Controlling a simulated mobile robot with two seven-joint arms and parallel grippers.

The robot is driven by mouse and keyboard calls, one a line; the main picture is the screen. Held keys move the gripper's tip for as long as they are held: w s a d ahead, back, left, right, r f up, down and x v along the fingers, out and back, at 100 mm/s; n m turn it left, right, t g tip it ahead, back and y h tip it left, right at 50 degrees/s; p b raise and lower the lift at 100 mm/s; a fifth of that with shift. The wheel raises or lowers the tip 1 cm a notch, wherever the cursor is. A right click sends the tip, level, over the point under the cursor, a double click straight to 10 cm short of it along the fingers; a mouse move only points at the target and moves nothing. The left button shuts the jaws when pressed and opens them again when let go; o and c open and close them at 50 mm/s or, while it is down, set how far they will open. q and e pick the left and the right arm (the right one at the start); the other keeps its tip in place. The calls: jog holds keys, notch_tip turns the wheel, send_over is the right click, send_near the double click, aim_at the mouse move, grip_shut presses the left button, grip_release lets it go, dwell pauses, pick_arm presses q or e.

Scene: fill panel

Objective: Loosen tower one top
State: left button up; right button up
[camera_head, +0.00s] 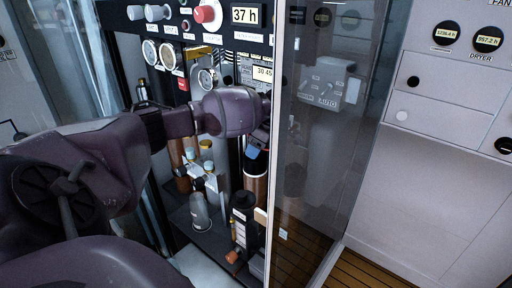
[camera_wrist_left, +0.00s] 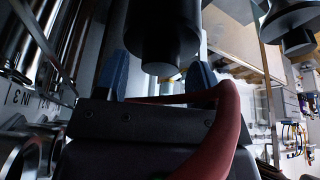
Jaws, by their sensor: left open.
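My left arm reaches into the panel cabinet, and my left gripper (camera_head: 254,148) is mostly hidden behind its own wrist; a blue fingertip shows. In the left wrist view the gripper (camera_wrist_left: 157,80) is open, its two blue fingers apart. A dark cylinder (camera_wrist_left: 163,38) stands in front of them, overlapping the gap; I cannot tell whether they touch. In the head view a copper-coloured tower (camera_head: 256,188) with a black top (camera_head: 256,167) stands just below the gripper. Whether this is tower one is not readable. My right gripper is not in view.
A glass door (camera_head: 318,140) stands open close to the right of the gripper. Gauges (camera_head: 207,79), a red knob (camera_head: 205,14) and valves (camera_head: 200,177) crowd the panel to the left. A black filter body (camera_head: 243,222) stands lower down. A dark red hose (camera_wrist_left: 226,120) curves over the wrist.

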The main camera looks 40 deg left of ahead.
pick_arm(q)
jog(key=v, duration=1)
jog(key=shift+r, duration=0.2)
jog(key=shift+f, duration=0.1)
